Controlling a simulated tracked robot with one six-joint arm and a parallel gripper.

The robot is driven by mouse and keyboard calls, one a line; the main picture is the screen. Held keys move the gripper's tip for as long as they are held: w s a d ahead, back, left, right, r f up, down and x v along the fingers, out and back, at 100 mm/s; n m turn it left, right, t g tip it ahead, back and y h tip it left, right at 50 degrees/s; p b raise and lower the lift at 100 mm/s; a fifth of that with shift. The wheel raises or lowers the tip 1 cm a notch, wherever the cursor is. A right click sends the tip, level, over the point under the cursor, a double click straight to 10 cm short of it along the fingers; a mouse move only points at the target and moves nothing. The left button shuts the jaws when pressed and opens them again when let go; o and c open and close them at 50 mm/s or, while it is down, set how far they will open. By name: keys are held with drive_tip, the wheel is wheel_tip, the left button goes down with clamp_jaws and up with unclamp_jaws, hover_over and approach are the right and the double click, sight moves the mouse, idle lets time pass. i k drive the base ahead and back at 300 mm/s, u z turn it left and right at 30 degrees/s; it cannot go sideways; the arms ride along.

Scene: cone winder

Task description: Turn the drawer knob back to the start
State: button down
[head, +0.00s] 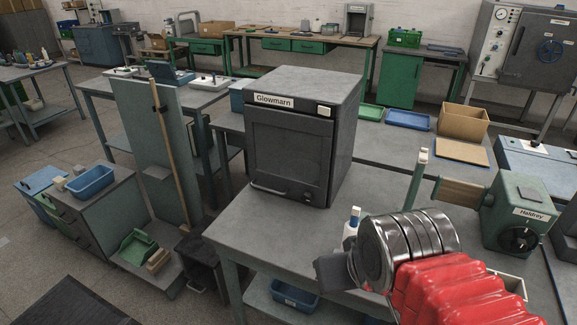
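A dark grey cabinet labelled Glowmarn (290,135) stands on a grey bench, its front panel shut. A bar handle (268,190) and a small dark knob (307,196) sit low on its front. A green machine labelled Haldrey (515,205) stands at the right, with a larger black knob (519,240) on its front. I cannot tell from the labels which knob is the drawer's. My gripper (333,272) is a dark block at the end of my arm, over the bench front, apart from both knobs. Its fingers cannot be made out.
A white bottle with a blue cap (353,222) stands just behind my wrist. A pale open box or drawer (513,285) is partly hidden by my red-sleeved arm. A cardboard box (463,122) and blue tray (408,119) lie behind. The bench left of my gripper is clear.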

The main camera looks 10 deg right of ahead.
sight(307, 197)
drive_tip(key=z, duration=0.05)
drive_tip(key=k, duration=0.6)
drive_tip(key=u, duration=0.65)
drive_tip(key=i, duration=1.7)
drive_tip(key=z, duration=0.5)
